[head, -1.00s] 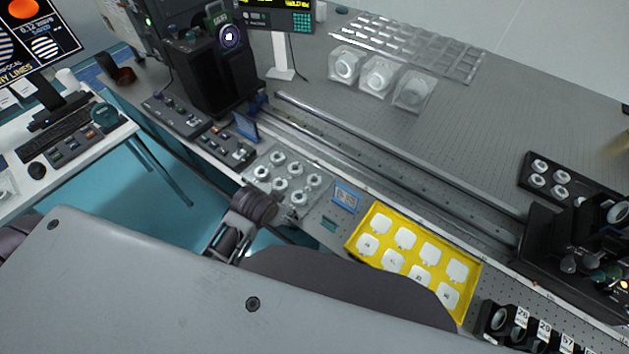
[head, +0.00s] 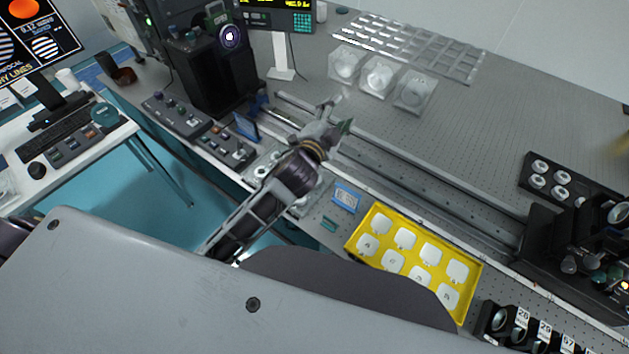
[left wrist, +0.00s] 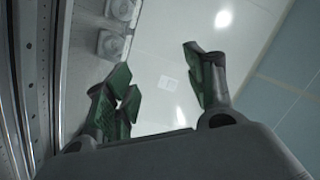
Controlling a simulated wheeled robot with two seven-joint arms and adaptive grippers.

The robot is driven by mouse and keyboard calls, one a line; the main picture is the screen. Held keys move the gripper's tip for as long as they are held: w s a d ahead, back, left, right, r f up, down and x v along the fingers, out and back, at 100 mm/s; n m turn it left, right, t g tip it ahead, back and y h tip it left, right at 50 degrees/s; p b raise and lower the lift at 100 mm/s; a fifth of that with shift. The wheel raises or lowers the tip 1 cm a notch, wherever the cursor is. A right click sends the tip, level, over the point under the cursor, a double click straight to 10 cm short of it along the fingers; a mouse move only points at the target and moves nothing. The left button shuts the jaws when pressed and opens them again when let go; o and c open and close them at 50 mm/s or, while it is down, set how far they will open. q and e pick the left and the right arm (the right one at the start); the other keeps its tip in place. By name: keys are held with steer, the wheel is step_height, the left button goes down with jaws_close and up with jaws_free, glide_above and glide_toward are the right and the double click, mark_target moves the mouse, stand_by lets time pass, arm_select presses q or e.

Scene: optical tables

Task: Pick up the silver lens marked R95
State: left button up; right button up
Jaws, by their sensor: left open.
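The silver round lenses (head: 262,172) sit in a grey tray near the table's front edge in the head view. My left arm covers most of them, and no R95 marking is legible. My left gripper (head: 337,115) is above the long rail, beyond the lens tray, with its fingers apart and nothing between them. In the left wrist view the green-padded fingers (left wrist: 160,85) are spread and empty. My right gripper is not in view.
Three clear square holders (head: 380,76) stand behind the rail (head: 420,180). A yellow tray (head: 352,247) with several white pieces lies right of the lenses. A blue-framed card (head: 346,197) lies between. A black instrument (head: 215,75) stands at left. The perforated tabletop behind is largely clear.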

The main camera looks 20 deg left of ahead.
arm_select(q)
steer(key=s+d+r+m+g+h, duration=0.1)
steer(key=s+d+r+m+h, duration=0.2)
steer(key=d+r+m+h, duration=1.15)
steer(key=s+d+f+m+g, duration=0.4)
steer(key=m+g, duration=0.4)
steer(key=m, duration=0.2)
steer(key=s+d+f+m+g, duration=0.45)
steer(key=m+g, duration=0.25)
steer(key=m, duration=0.3)
steer(key=a+f+m+g+y, duration=0.2)
steer(key=a+f+m+y, duration=0.55)
steer(key=f, duration=0.55)
steer(key=w+a+f+y, duration=0.1)
steer(key=w+a+y, duration=0.1)
steer(key=a, duration=0.4)
steer(key=w+a+f+m+y, duration=0.1)
steer(key=w+a+y, duration=0.1)
steer(key=a+y, duration=0.2)
steer(key=w+a+f+y, duration=0.1)
steer(key=w+a+y, duration=0.2)
steer(key=a, duration=0.7)
steer(key=shift+t+y, duration=0.4)
steer(key=shift+y, duration=0.1)
